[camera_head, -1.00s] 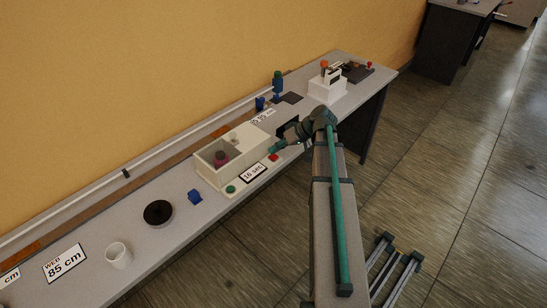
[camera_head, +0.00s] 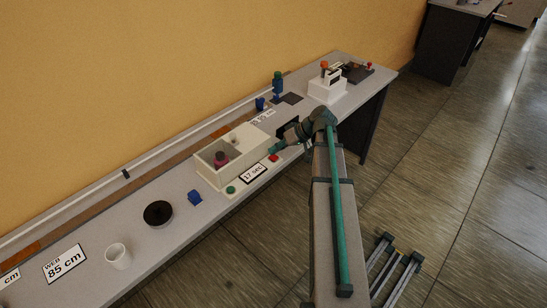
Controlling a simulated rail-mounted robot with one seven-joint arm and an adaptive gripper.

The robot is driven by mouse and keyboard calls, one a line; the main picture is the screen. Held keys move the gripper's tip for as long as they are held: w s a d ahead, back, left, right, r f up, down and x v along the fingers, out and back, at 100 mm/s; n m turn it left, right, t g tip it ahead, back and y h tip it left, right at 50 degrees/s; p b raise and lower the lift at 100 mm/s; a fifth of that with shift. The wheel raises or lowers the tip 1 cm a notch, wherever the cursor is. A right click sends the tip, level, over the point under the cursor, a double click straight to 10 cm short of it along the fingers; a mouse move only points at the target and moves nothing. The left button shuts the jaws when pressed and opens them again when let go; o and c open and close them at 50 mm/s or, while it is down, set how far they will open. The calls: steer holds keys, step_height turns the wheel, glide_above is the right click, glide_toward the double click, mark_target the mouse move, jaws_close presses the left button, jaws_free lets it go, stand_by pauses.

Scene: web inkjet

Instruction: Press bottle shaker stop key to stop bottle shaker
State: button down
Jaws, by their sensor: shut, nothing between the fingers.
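The bottle shaker (camera_head: 209,178) is a cream open box on the long bench, with a dark pink bottle (camera_head: 221,159) standing inside. On the ledge along its front are a green key (camera_head: 231,190) at the left and the red stop key (camera_head: 273,158) at the right. A label between them (camera_head: 253,174) reads "17 sec". My gripper (camera_head: 274,149) is shut and empty, just above and behind the red key, by the shaker's right end. Whether its tip touches the key or the box wall is hard to tell at this size.
Left along the bench (camera_head: 100,235) are a blue block (camera_head: 194,197), a black disc (camera_head: 158,213), a white cup (camera_head: 118,256) and an "85 cm" sign (camera_head: 65,263). A white device (camera_head: 327,88) and a blue-green bottle (camera_head: 277,84) stand farther right. A wall rises behind.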

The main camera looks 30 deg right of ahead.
mark_target(275, 157)
steer(key=shift+f, duration=0.15)
steer(key=shift+f+b, duration=0.3)
steer(key=shift+b, duration=0.1)
steer(key=shift+f+b, duration=0.3)
steer(key=shift+f, duration=0.1)
stand_by(0.6)
steer(key=shift+r, duration=0.15)
stand_by(0.3)
steer(key=shift+r+p, duration=0.35)
steer(key=shift+r, duration=0.35)
steer(key=shift+r, duration=0.15)
steer(key=shift+r+p, duration=1.25)
steer(key=shift+r, duration=1.15)
